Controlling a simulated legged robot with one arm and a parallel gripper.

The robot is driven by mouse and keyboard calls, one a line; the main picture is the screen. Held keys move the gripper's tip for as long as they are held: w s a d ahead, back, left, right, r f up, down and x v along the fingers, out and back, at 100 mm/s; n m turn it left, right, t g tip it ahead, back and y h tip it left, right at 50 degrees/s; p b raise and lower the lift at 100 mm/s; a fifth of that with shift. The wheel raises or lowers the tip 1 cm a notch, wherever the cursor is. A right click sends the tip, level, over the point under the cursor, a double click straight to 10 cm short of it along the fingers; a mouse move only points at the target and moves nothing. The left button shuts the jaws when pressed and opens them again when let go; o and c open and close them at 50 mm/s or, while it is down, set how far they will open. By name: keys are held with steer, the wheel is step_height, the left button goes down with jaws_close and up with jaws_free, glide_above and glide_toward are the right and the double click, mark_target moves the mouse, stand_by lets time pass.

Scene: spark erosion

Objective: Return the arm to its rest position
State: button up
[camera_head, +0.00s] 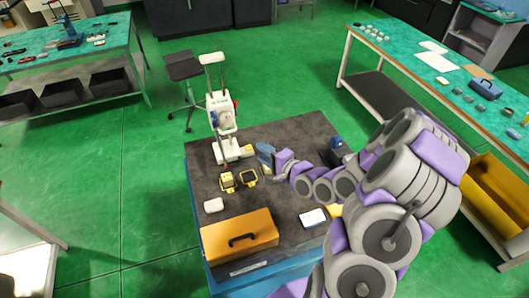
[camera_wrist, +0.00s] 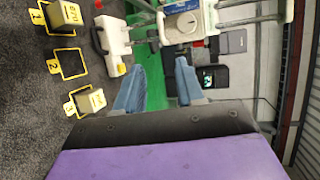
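My arm (camera_head: 395,180) reaches from the right over the dark-topped table (camera_head: 285,135), low across its surface. My gripper (camera_head: 268,157) is near the table's middle, to the right of the white machine's base. In the wrist view the two blue fingers (camera_wrist: 160,85) are spread apart with nothing between them. The white machine (camera_head: 222,112) stands upright at the table's back left; part of it shows beyond the fingers (camera_wrist: 186,22). Yellow-framed spots lie left of the gripper: spot 1 holds a block (camera_wrist: 64,18), spot 2 (camera_wrist: 68,63) is empty, spot 3 holds a block (camera_wrist: 90,102).
An orange case (camera_head: 240,236) with a black handle, a small white box (camera_head: 213,205) and a white item (camera_head: 313,218) lie toward the table's front. A stool (camera_head: 184,68) stands behind.

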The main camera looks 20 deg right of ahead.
stand_by(0.3)
steer(key=s+d+f+n+g+h+b, duration=0.1)
steer(key=s+f+n+g+h+b, duration=0.35)
steer(key=s+n+g, duration=0.4)
steer(key=s+a+r+n+g+b, duration=0.1)
steer(key=s+a+r+n+g, duration=0.1)
steer(key=s, duration=0.7)
steer(key=s+a+r+n+g+h+b, duration=0.1)
steer(key=s+a+r+n+g+b, duration=0.1)
steer(key=s, duration=0.8)
steer(key=s+a+r+n+g+b, duration=0.2)
steer(key=s+a+r+g, duration=0.1)
steer(key=s, duration=0.7)
steer(key=shift+a+r+g, duration=0.35)
steer(key=shift+a+r, duration=0.1)
steer(key=shift+r, duration=0.05)
